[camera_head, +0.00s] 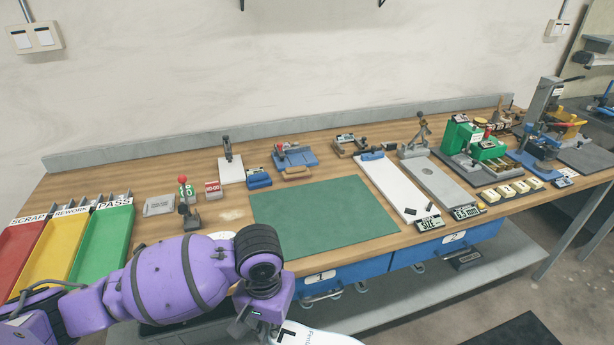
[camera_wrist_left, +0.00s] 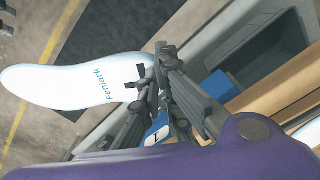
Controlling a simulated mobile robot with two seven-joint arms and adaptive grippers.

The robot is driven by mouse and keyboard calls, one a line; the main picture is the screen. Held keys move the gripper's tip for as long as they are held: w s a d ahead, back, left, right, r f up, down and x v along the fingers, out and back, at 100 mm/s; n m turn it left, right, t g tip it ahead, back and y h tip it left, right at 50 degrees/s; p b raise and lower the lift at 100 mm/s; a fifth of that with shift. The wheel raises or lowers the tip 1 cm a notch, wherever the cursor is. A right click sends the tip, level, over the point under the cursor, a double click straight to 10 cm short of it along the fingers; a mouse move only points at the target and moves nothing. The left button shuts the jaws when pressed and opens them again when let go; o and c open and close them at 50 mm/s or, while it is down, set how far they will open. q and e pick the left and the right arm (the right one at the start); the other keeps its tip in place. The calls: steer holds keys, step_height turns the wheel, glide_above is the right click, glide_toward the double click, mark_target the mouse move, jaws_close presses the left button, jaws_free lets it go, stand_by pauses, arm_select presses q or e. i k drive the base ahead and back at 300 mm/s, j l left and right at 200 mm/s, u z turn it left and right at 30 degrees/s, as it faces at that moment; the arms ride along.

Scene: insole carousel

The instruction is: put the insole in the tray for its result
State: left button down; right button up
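My left gripper (camera_head: 268,328) is shut on the end of a white insole (camera_head: 315,338), held out in front of the bench's near edge. The left wrist view shows the insole (camera_wrist_left: 75,87) with "Fenlark" printed on it, between the fingertips (camera_wrist_left: 150,82); a dark L mark shows on it in the head view. Three trays stand at the bench's left end: a red SCRAP tray (camera_head: 15,250), a yellow REWORK tray (camera_head: 55,258) and a green PASS tray (camera_head: 103,243). My arm covers part of their near ends. My right gripper is not in view.
A green mat (camera_head: 322,217) lies bare mid-bench. Behind it stand small fixtures, including a blue one (camera_head: 295,157). To the right are a white board (camera_head: 392,185), a grey plate (camera_head: 440,182) and a green machine (camera_head: 470,140). Blue drawers (camera_head: 345,272) are below.

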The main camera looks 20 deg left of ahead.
mark_target(107, 252)
steer(key=k+j+z, duration=0.3)
steer(key=j, duration=0.55)
steer(key=k+j+z, duration=0.35)
steer(key=k+j, duration=0.25)
steer(key=j, duration=0.2)
steer(key=k+j+z, duration=0.3)
steer(key=k+j, duration=0.3)
steer(key=k+j+z, duration=0.2)
steer(key=j, duration=0.25)
steer(key=k+j+z, duration=0.2)
steer(key=j, duration=0.2)
steer(key=k+j+z, duration=0.15)
steer(key=j, duration=0.25)
steer(key=k+j+z, duration=0.15)
steer(key=j, duration=0.2)
